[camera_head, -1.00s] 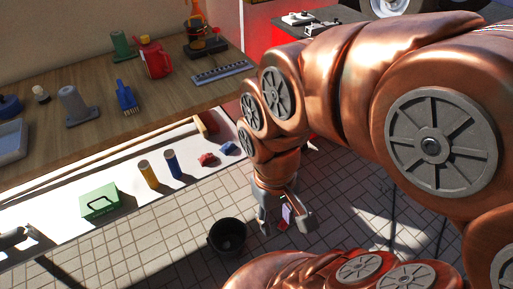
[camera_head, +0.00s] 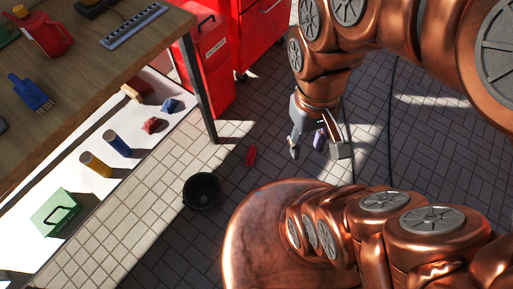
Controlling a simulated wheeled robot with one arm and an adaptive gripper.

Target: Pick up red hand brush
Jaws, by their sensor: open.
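The gripper is clear of the red object. A small purple patch (camera_head: 320,139) shows between the fingers; I cannot tell what it is.
A black bucket (camera_head: 201,191) stands on the floor beside the red object. The wooden workbench (camera_head: 120,62) and its lower white shelf (camera_head: 100,205) are at left, with a table leg (camera_head: 199,100) nearby. A red cabinet (camera_head: 207,70) stands behind. Cables cross the floor at right.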

